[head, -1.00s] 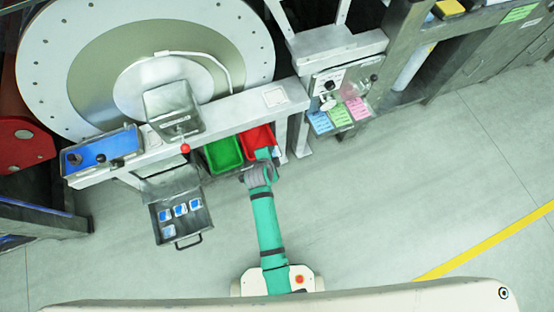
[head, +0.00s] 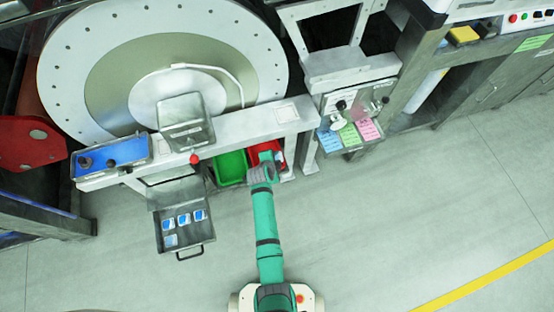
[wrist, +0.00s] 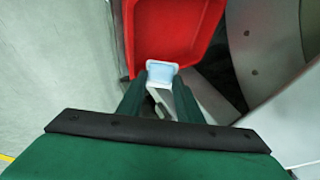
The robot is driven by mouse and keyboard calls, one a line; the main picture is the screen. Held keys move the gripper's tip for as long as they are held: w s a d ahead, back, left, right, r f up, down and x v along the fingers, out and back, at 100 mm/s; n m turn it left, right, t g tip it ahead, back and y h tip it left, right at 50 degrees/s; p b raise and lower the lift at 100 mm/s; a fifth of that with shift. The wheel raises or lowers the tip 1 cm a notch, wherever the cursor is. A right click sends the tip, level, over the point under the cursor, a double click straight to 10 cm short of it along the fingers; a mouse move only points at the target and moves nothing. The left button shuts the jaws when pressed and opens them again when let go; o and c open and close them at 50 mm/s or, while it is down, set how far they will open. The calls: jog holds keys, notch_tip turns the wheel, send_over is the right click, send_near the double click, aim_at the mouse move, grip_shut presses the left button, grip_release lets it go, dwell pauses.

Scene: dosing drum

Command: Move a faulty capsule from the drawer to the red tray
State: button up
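In the wrist view a pale white-blue capsule (wrist: 161,71) sits between the two fingertips of my gripper (wrist: 160,82), which is shut on it. Behind the capsule is the red tray (wrist: 180,25), with its inside bare where I can see it. In the head view my gripper (head: 265,163) is at the front of the red tray (head: 279,149) and covers part of it; the capsule is hidden there. The open drawer (head: 187,242) at the left holds several blue-and-white capsules (head: 184,219).
A green tray (head: 231,167) stands just left of the red one. A metal frame beam (head: 230,128) with a red knob (head: 194,159) runs above the trays, below the big round drum (head: 90,45). A label holder with coloured cards (head: 349,135) is at the right. The floor in front is clear.

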jog(key=o, duration=0.7)
jog(key=shift+s+a, duration=0.1)
jog(key=shift+a, duration=0.1)
jog(key=shift+c, duration=0.2)
jog(key=shift+s, duration=0.1)
jog(key=shift+s+r, duration=0.15)
jog(key=shift+r, duration=0.1)
jog(key=v, duration=1)
jog(key=shift+a, duration=0.2)
